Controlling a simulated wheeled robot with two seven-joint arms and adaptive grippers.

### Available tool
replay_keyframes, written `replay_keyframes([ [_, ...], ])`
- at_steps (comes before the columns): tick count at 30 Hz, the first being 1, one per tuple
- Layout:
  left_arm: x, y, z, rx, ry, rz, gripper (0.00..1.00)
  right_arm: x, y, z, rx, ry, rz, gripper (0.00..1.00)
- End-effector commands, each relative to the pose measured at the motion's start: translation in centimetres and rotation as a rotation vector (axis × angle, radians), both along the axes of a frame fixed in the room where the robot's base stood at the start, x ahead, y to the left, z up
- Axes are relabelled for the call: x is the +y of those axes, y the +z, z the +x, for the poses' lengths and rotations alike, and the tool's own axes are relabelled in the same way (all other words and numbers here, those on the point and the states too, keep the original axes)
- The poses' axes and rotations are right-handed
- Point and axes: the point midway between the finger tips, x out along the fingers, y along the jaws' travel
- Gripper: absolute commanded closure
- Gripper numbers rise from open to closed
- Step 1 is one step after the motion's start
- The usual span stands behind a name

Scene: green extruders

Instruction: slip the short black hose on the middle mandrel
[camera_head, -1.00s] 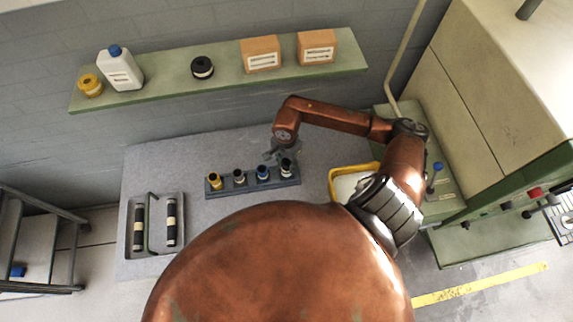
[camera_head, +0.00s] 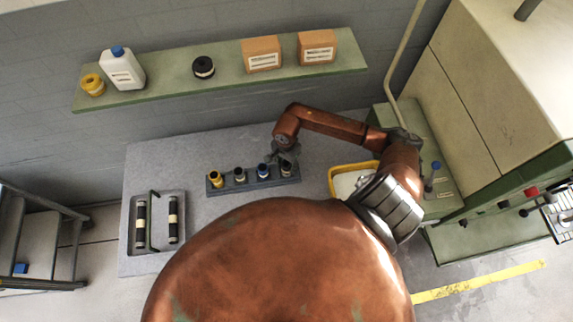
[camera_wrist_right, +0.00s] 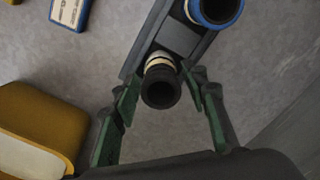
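The short black hose (camera_wrist_right: 160,86), with a cream band, stands in the end slot of a dark rack (camera_wrist_right: 178,38). In the head view the rack (camera_head: 216,190) is on the grey table, and this hose (camera_head: 286,168) is at its right end, partly hidden by my gripper. My right gripper (camera_wrist_right: 160,80) is open, with green-padded fingers on either side of the hose; I cannot tell whether they touch it. In the head view the right gripper (camera_head: 285,156) is over the rack's right end. My left gripper is out of view. I cannot clearly make out the middle mandrel.
The rack also holds yellow (camera_head: 215,178), black (camera_head: 239,174) and blue-rimmed (camera_head: 263,170) pieces. A yellow-rimmed bin (camera_head: 332,182) stands right of it. A grey tray (camera_head: 158,250) with two banded black rods lies left. A green machine (camera_head: 490,235) with knobs is at right.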

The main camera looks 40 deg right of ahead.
Motion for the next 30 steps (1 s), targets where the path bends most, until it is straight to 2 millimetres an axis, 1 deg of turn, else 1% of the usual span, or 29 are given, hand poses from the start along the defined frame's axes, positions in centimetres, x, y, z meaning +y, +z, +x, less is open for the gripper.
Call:
replay_keyframes([
  [3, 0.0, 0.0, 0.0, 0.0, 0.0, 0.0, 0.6, 0.0, 0.0, 0.0, 0.0, 0.0, 0.0, 0.52],
  [10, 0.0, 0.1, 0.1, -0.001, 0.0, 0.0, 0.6, 0.0, 0.1, 0.0, 0.0, 0.0, 0.0, 0.52],
  [14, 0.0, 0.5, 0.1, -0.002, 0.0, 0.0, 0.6, 0.0, 0.6, 0.1, -0.001, -0.001, 0.0, 0.52],
  [17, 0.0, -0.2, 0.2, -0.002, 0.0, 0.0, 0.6, -0.1, 1.9, 0.2, -0.005, 0.001, -0.003, 0.52],
  [24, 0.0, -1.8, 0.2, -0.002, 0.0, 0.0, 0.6, -0.1, 7.0, 0.2, -0.005, 0.002, -0.004, 0.52],
  [30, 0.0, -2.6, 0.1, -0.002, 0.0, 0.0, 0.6, -0.1, 10.5, 0.1, -0.004, 0.0, -0.002, 0.52],
])
